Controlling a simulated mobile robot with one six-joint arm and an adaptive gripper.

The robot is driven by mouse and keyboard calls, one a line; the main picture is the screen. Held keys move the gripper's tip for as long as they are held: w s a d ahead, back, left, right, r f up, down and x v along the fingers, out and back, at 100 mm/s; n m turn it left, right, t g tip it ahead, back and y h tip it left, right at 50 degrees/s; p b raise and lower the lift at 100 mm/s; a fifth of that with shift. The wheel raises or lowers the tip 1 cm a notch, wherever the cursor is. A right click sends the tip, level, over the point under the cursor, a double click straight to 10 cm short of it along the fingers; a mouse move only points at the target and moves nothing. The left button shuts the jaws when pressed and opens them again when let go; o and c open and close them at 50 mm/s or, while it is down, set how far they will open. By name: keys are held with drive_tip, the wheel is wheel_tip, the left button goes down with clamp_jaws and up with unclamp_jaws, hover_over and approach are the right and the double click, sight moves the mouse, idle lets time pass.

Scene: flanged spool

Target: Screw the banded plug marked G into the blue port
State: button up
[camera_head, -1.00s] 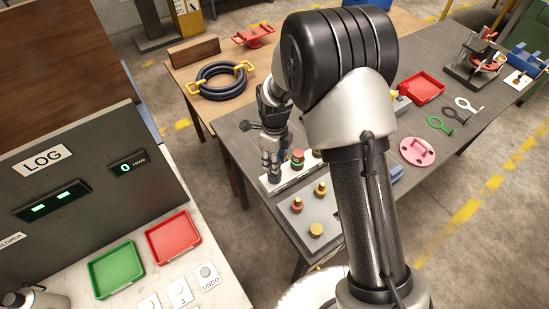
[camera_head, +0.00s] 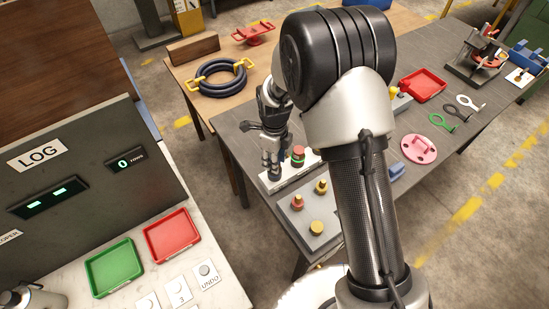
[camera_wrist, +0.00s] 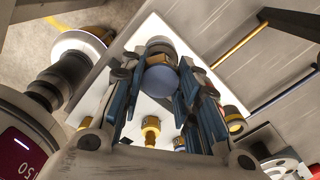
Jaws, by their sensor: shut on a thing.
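In the wrist view my gripper (camera_wrist: 158,68) has its two fingers on either side of a plug with a rounded blue-grey end (camera_wrist: 162,80) and a gold band, and is shut on it. No letter G is readable on it. In the head view my gripper (camera_head: 272,168) points down at the left end of a white plate (camera_head: 272,187), and hides the held plug. A red plug with a green band (camera_head: 298,157) stands upright on that plate, just right of my gripper. I cannot make out a blue port in either view.
A grey block (camera_head: 301,230) in front of the plate carries several gold and red fittings. A pink flanged disc (camera_head: 418,149) and a red tray (camera_head: 424,85) lie farther right. A dark ring with yellow handles (camera_head: 222,77) lies on the wooden table behind.

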drive_tip(key=shift+f+b, duration=0.5)
drive_tip(key=shift+f, duration=0.2)
drive_tip(key=o, duration=1.3)
drive_tip(key=shift+c, duration=0.2)
drive_tip(key=n, duration=0.5)
drive_tip(key=shift+n, duration=0.3)
drive_tip(key=n, duration=0.5)
drive_tip(key=shift+n, duration=0.3)
drive_tip(key=n, duration=0.6)
drive_tip(key=shift+b, duration=0.4)
drive_tip(key=n, duration=0.6)
drive_tip(key=shift+n, duration=0.4)
